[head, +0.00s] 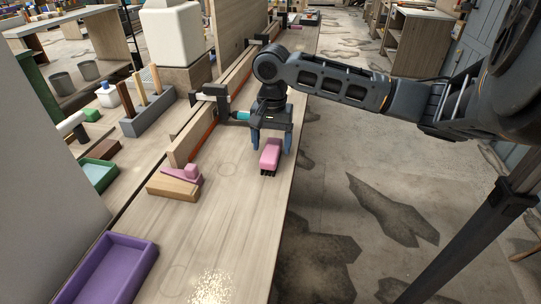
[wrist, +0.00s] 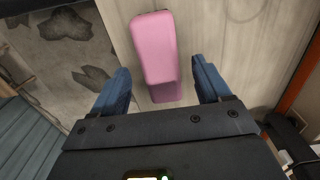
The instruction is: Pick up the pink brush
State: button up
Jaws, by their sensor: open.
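The pink brush (head: 270,154) lies on the light wooden bench near its right edge, with dark bristles at its near end. My gripper (head: 270,150) is over the brush, pointing down, with one blue finger on each side of it. In the wrist view the pink brush (wrist: 155,45) extends up from between the two open fingers of my gripper (wrist: 163,85). Gaps show between the brush and both fingers. I cannot tell how far the fingertips are above the bench.
A clamp (head: 215,98) and a long wooden strip (head: 215,113) stand just left of my gripper. A pink and wooden tool (head: 178,184) lies further left. A purple tray (head: 108,272) and a pile of shavings (head: 213,287) are at the front. The bench drops off on the right.

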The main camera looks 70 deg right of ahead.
aim_at(271, 149)
jog(key=shift+f, duration=1.75)
jog(key=c, duration=1.1)
jog(key=shift+r, duration=0.1)
jog(key=shift+r, duration=0.5)
notch_tip(271, 149, up, 3)
jog(key=shift+w+f, duration=0.1)
jog(key=s+d+r, duration=0.2)
jog(key=s, duration=0.1)
jog(key=s+d+r+b, duration=0.1)
jog(key=s+d+r, duration=0.1)
jog(key=s+d, duration=0.1)
jog(key=s+d+r, duration=0.2)
jog(key=s+r, duration=0.1)
jog(key=shift+s+d, duration=0.1)
jog(key=shift+d, duration=0.05)
